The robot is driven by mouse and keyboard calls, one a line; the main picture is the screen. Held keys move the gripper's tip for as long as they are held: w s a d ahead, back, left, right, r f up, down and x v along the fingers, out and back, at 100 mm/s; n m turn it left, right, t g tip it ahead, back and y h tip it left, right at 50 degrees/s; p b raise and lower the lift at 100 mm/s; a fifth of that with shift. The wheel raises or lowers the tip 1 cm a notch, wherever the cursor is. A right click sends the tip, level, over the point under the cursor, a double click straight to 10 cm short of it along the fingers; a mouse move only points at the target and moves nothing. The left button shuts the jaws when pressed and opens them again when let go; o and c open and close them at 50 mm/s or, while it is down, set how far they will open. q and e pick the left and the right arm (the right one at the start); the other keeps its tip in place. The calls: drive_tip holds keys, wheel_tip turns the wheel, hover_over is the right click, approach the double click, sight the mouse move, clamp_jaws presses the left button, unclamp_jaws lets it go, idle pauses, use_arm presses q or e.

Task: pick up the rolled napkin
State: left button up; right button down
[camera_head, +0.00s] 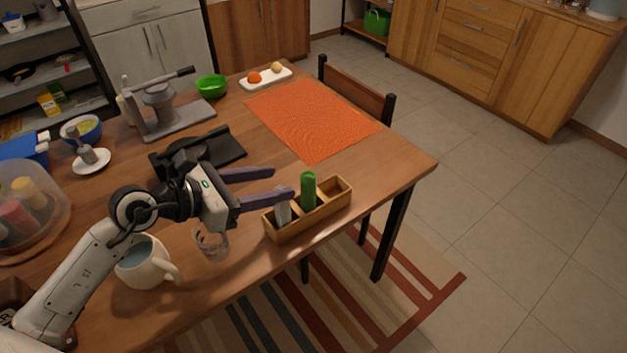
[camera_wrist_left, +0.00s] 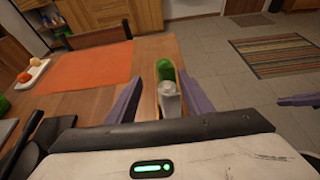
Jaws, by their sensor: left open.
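A green upright roll (camera_head: 308,190), which looks like the rolled napkin, stands in the middle part of a wooden divided box (camera_head: 324,211) near the table's front edge. A grey-white upright item (camera_head: 283,213) stands in the box's left compartment. My left gripper (camera_head: 281,181) is open and empty, its purple fingers pointing right toward the box. In the left wrist view the grey-white item (camera_wrist_left: 170,100) is nearest, between the fingers (camera_wrist_left: 160,79), with the green roll (camera_wrist_left: 165,70) just beyond it. A purple finger, likely of my right gripper (camera_wrist_left: 297,100), shows at the right edge.
A clear glass (camera_head: 211,242) and a white mug (camera_head: 147,264) stand below my left arm. A black tray (camera_head: 228,146) lies behind the gripper. The orange mat (camera_head: 312,118) is bare. The box's right compartment (camera_head: 336,188) looks empty.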

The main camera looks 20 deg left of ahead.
sight(302, 180)
use_arm(q)
drive_tip(key=x, duration=0.2)
drive_tip(key=shift+w+d, duration=0.15)
drive_tip(key=shift+d, duration=0.15)
drive_tip(key=shift+w+d+f, duration=0.15)
drive_tip(key=shift+w+d, duration=0.05)
drive_tip(key=shift+d, duration=0.1)
drive_tip(key=p+x, duration=0.1)
drive_tip(key=x, duration=0.4)
drive_tip(key=shift+s+d, duration=0.1)
drive_tip(key=shift+d, duration=0.1)
drive_tip(key=shift+w+d, duration=0.2)
drive_tip(key=shift+w, duration=0.05)
use_arm(e)
drive_tip(key=shift+s+r, duration=0.25)
drive_tip(key=shift+s, duration=0.5)
use_arm(q)
drive_tip(key=c, duration=1.1)
clamp_jaws()
use_arm(e)
drive_tip(key=shift+s, duration=0.1)
